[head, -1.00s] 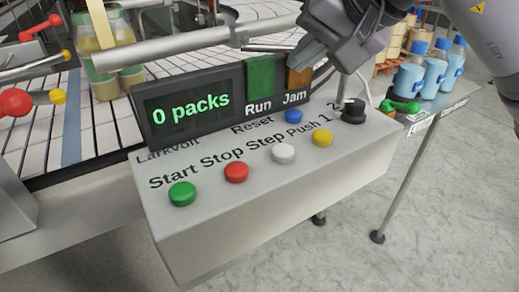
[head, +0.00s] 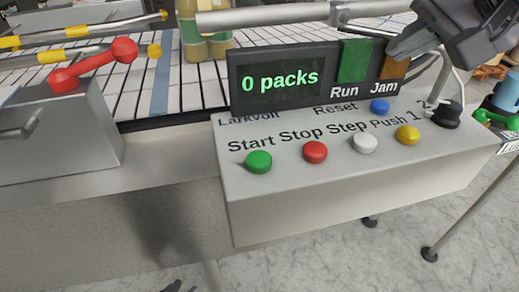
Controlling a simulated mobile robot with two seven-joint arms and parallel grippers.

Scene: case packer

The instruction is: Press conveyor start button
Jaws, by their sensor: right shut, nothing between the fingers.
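The green Start button (head: 258,162) is at the left end of the button row on the grey control box (head: 350,195). It stands raised, with nothing touching it. My right gripper (head: 398,48) is at the top right, shut and empty. Its fingertips overlap the dark display's right end by the orange Jam lamp; I cannot tell whether they touch it. It is well to the right of and above the Start button in the picture. My left gripper is not in view.
The red Stop (head: 315,152), white Step (head: 365,143), yellow Push (head: 408,135) and blue Reset (head: 380,106) buttons sit close by, with a black knob (head: 448,114) at right. The display (head: 283,80) reads "0 packs". A red-handled lever (head: 95,65) is at left.

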